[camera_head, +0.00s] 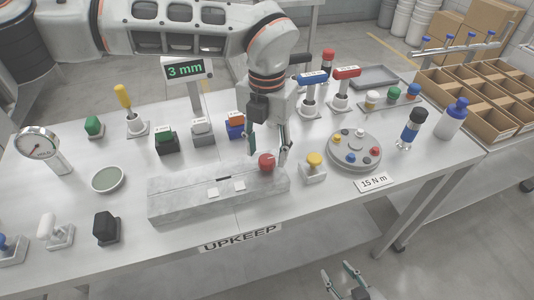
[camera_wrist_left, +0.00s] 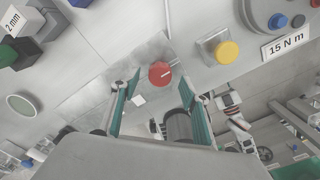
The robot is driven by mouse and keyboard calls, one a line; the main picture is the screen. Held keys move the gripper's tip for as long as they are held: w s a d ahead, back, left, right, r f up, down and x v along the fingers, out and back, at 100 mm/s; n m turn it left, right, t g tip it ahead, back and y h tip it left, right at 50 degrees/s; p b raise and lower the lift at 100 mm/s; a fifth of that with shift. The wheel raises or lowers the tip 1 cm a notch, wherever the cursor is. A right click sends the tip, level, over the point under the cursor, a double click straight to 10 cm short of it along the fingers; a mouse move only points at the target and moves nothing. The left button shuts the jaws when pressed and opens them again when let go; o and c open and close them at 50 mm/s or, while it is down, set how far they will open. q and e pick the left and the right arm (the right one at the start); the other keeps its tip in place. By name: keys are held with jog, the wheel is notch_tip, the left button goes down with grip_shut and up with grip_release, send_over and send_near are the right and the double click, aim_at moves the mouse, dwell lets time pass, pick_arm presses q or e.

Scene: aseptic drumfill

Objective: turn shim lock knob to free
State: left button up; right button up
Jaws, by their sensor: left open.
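A red round knob (camera_head: 266,161) stands on the right end of a long grey block (camera_head: 175,203) on the bench. The knob (camera_wrist_left: 160,74) also shows in the left wrist view, with a pale mark on its top. My left gripper (camera_head: 268,146) is open and points down above the knob, one finger on each side. In the left wrist view the knob lies just beyond and between the open fingertips (camera_wrist_left: 167,88), and I see no contact. My right gripper (camera_head: 338,268) is low at the bottom edge, away from the bench, with its fingers apart and empty.
A yellow-topped knob (camera_head: 314,159) stands close right of the block. A round grey tray (camera_head: 354,163) with coloured knobs is further right. Green, grey and blue shim holders (camera_head: 203,133) stand behind the block. A "3 mm" display (camera_head: 187,70) stands at the back.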

aim_at(267, 159)
pick_arm(q)
notch_tip(267, 159, up, 10)
dwell(0.3)
dwell(0.4)
